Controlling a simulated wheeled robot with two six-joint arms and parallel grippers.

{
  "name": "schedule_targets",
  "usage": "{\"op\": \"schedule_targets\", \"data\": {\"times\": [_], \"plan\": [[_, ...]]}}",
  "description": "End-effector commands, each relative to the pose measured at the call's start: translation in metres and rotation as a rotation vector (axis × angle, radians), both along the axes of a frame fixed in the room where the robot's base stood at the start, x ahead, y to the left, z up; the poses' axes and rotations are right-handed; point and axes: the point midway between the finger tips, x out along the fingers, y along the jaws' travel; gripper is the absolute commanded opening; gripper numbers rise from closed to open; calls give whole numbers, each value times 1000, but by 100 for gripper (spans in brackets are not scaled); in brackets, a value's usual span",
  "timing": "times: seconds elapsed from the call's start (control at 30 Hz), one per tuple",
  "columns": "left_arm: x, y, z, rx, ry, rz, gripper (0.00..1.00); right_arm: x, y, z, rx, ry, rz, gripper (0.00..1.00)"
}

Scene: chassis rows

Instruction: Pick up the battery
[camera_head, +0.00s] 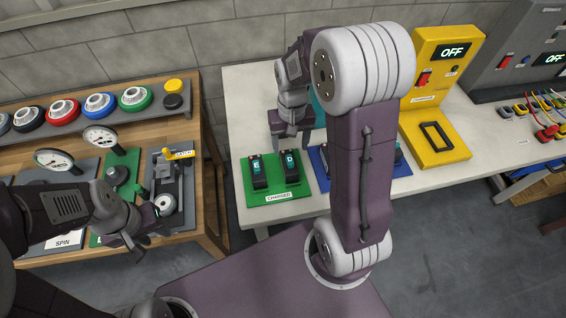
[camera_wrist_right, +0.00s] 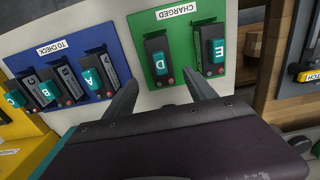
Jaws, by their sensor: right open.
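Two dark batteries with teal parts sit in slots on the green CHARGED mat (camera_head: 300,189). They are battery E (camera_head: 257,172) and battery D (camera_head: 290,166). In the right wrist view, battery D (camera_wrist_right: 157,58) is upper middle and battery E (camera_wrist_right: 214,50) is to its right. My right gripper (camera_head: 291,134) is open and empty near the far edge of the green mat. In its wrist view its fingers (camera_wrist_right: 163,90) point toward the mat, one on each side of D's line, apart from it. My left gripper (camera_head: 140,232) is by the left bench; its jaw gap is unclear.
Several batteries stand on the blue TO CHECK mat (camera_wrist_right: 57,40), partly hidden by my right arm in the head view. A yellow charger (camera_head: 440,140) reading OFF stands right. The wooden bench (camera_head: 208,160) at left holds dials and knobs. A floor gap separates the benches.

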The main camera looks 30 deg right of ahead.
Motion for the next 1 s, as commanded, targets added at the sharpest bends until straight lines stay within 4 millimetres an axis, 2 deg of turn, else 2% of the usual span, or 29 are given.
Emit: {"op": "schedule_targets", "data": {"times": [0.2,0.43,0.6,0.7,0.97,1.0], "plan": [[0,0,-4,0,0,0,36,-1,1,-30,1,3,2,65],[0,0,-6,0,0,0,36,-1,1,-42,0,0,2,65],[0,0,-10,0,0,0,36,-2,3,-74,1,3,3,65],[0,0,-12,0,0,0,36,-2,3,-87,0,0,3,65],[0,0,-12,0,0,0,36,-1,3,-89,0,-3,3,65],[0,0,-12,0,0,0,36,-1,3,-89,0,-3,3,53]]}}
